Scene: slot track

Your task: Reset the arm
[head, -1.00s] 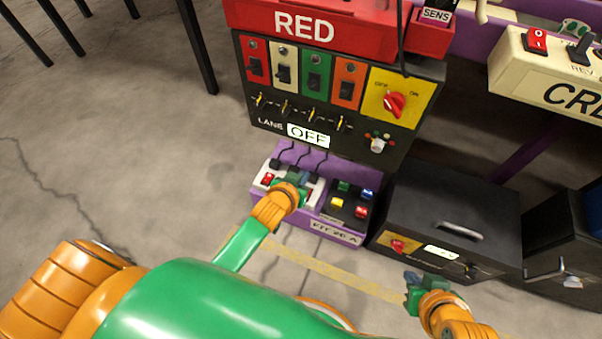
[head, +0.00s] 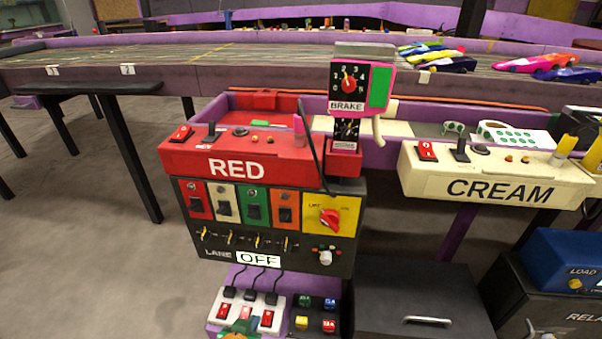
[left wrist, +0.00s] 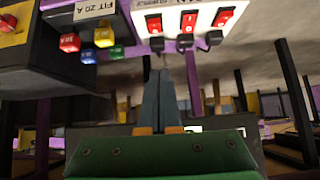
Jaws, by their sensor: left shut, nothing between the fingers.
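My left gripper (head: 240,326) shows only in part at the bottom edge of the head view, in front of the white switch strip (head: 274,318). In the left wrist view its two grey fingers (left wrist: 165,85) lie together, shut and empty. That view also shows the strip with its red switches (left wrist: 190,22) and black plugs, beyond the fingertips. Whether the fingers touch it I cannot tell. My right gripper is out of view.
The RED control box (head: 236,168) stands above a black panel (head: 280,246) with switches and an OFF label. A box of coloured buttons (head: 316,320) sits beside the strip. The CREAM box (head: 497,188) and a black case (head: 415,290) are to the right. Open floor (head: 100,270) lies left.

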